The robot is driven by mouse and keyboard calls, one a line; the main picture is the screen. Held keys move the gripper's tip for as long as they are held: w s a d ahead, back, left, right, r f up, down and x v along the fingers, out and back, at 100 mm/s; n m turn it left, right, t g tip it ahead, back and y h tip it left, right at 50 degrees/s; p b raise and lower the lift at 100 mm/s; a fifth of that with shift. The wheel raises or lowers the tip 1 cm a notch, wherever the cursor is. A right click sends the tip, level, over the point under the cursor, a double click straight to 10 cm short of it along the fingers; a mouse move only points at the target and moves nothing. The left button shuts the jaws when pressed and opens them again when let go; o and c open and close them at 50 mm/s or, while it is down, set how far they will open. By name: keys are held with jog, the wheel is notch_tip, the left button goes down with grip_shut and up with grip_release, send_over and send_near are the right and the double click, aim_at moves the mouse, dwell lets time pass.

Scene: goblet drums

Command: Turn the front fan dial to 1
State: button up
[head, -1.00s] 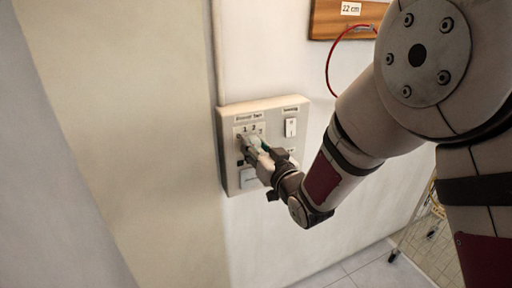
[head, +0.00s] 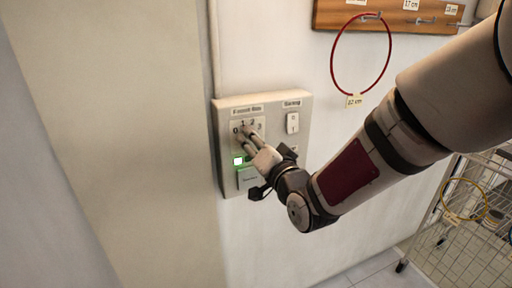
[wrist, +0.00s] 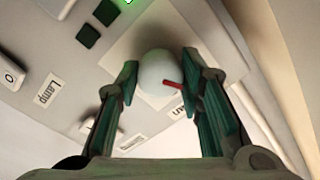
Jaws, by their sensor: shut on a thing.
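The fan dial (wrist: 157,72) is a pale round knob with a red pointer mark, seen between my fingers in the wrist view. The mark points to the lower right there; I cannot tell which number it meets. My gripper (wrist: 158,82) is shut on the dial, one green-padded finger on each side. In the head view my gripper (head: 246,134) reaches the dial area of the wall panel (head: 290,103), under a fan label (head: 247,110) and the numbers 0 to 3. The dial is mostly hidden there. A small square light (head: 238,161) glows green.
A rocker switch (head: 292,123) sits at the panel's upper right, and a wide button (head: 248,178) is lower left. A red hoop (head: 333,65) hangs from a wooden hook rack (head: 385,17). A wire cart (head: 470,220) stands lower right.

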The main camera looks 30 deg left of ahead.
jog(key=shift+m+b, duration=0.3)
jog(key=shift+m, duration=0.3)
jog(key=o, duration=1.2)
jog(key=shift+c, duration=0.2)
jog(key=v, duration=1.2)
